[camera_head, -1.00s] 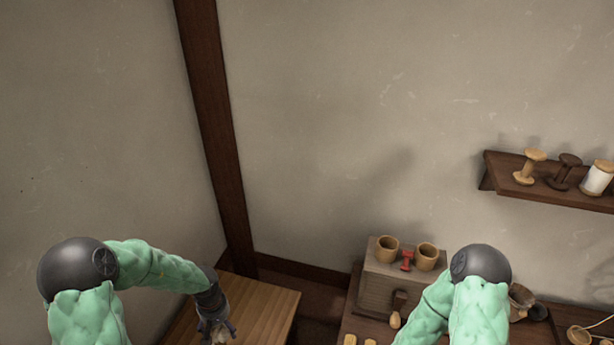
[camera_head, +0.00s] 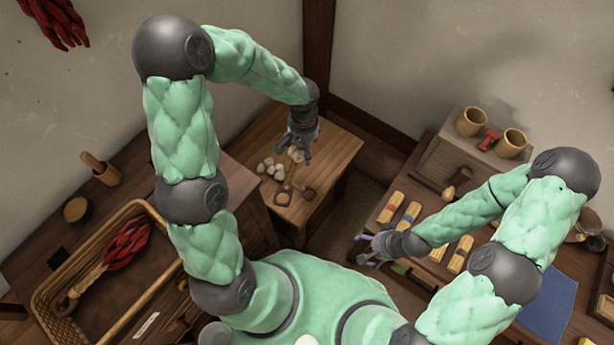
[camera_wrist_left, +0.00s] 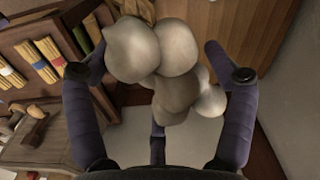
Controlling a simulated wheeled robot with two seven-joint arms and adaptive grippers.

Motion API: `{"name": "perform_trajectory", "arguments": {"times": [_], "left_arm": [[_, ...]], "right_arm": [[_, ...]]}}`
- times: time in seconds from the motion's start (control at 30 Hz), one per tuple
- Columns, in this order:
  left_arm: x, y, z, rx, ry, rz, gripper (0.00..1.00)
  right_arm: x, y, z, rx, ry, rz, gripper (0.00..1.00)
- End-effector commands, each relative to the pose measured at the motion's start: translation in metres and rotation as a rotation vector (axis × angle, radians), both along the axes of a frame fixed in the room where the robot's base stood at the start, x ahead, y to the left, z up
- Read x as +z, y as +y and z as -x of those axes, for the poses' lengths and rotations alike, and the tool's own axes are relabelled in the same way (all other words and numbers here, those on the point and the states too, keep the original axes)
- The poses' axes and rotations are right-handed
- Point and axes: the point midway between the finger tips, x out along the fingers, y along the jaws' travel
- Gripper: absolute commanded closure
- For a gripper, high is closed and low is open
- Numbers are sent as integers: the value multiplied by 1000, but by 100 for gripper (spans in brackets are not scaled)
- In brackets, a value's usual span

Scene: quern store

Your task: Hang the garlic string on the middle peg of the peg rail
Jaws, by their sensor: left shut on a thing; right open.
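The garlic string shows as a cluster of pale bulbs (camera_wrist_left: 165,65) between the fingers in the left wrist view. In the head view, pale bulbs (camera_head: 296,154) sit at the fingers of my left gripper (camera_head: 294,148). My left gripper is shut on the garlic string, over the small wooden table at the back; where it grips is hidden. More pale bulbs (camera_head: 270,167) show just left of it; I cannot tell if they belong to the same string. My right gripper (camera_head: 370,250) is open and empty beside the right-hand bench. The peg rail is not in view.
The small table (camera_head: 335,155) stands in the room corner. Red peppers (camera_head: 60,20) hang on the left wall. A wicker basket (camera_head: 60,295) holds red peppers (camera_head: 128,242). The right bench carries banded yellow bundles (camera_head: 408,215), a box (camera_head: 450,160) and two cups (camera_head: 472,122).

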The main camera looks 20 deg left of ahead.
Motion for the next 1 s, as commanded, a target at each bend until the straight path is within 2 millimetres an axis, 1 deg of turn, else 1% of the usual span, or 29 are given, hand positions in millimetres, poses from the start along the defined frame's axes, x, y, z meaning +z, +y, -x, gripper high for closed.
{"name": "perform_trajectory", "arguments": {"times": [0.03, 0.07, 0.23, 0.4, 0.5, 0.7, 0.8, 1.0], "left_arm": [[1, 9, -1, 46, 4, -1, 60], [0, 14, -2, 80, 3, 0, 60], [-14, 55, -4, 337, 6, -1, 60], [-33, 92, 1, 597, 6, -1, 60], [-43, 108, 8, 731, 6, -1, 60], [-61, 133, 24, 963, 5, 0, 60], [-68, 141, 32, 1054, 3, -1, 60], [-78, 150, 44, 1180, 1, 0, 60]], "right_arm": [[10, 0, 0, 0, 0, 0, 12], [14, 0, 0, 0, 0, 0, 12], [46, 0, 0, 0, -1, 0, 12], [74, 0, 0, 0, -1, 0, 12], [88, 0, 0, 0, 0, 0, 12], [113, 0, 0, 0, 0, 0, 12], [122, 0, 0, 0, 0, 0, 12], [133, 0, 0, 0, 0, 0, 12]]}}
